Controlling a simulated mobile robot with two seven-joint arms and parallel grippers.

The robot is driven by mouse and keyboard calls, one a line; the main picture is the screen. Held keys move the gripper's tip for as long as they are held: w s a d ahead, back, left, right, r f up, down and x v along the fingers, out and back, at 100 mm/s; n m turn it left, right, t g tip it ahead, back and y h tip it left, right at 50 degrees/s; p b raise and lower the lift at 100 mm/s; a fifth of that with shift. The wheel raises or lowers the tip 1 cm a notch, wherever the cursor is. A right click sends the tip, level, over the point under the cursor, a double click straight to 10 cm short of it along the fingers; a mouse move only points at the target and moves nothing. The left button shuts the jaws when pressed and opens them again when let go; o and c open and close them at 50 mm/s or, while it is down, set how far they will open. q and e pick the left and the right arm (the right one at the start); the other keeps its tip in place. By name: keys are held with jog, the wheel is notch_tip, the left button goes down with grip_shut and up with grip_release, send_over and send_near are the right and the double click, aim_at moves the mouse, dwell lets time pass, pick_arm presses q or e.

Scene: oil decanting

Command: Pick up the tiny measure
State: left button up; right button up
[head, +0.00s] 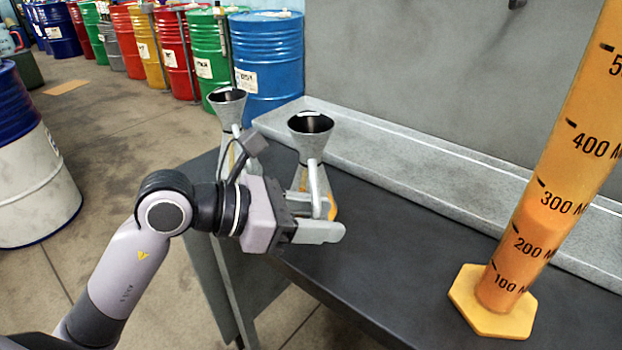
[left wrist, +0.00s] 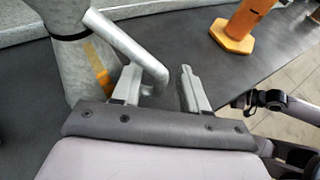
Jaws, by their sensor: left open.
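Two grey metal measures with funnel-shaped tops stand upright at the left end of the dark table. The nearer measure (head: 311,124) has a wide dark mouth and a band of orange on its lower body; the other measure (head: 228,104) is behind to the left, its lower part hidden by my arm. I cannot tell for certain which is the tiny one. My left gripper (head: 330,214) is open beside the nearer measure. In the left wrist view, that measure's bent handle (left wrist: 128,47) reaches down between my open fingers (left wrist: 158,86); contact is unclear.
A tall orange graduated cylinder (head: 545,205) stands on a yellow hexagonal foot at the right of the table (head: 400,260). A grey raised ledge (head: 420,165) runs along the back. Coloured drums (head: 268,65) line the floor behind. The table's middle is clear.

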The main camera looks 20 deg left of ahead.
pick_arm(q)
grip_shut()
pick_arm(e)
jog(key=shift+s+d+f, duration=0.1)
pick_arm(q)
jog(key=shift+r, duration=0.15)
jog(key=shift+r+p, duration=0.3)
jog(key=shift+r, duration=1)
notch_tip(320, 180, up, 17)
jog(key=p, duration=0.2)
pick_arm(e)
jog(key=shift+s+d+r, duration=0.1)
jog(key=shift+r, duration=0.4)
jog(key=shift+s+d+r, duration=0.1)
jog(key=shift+r, duration=0.35)
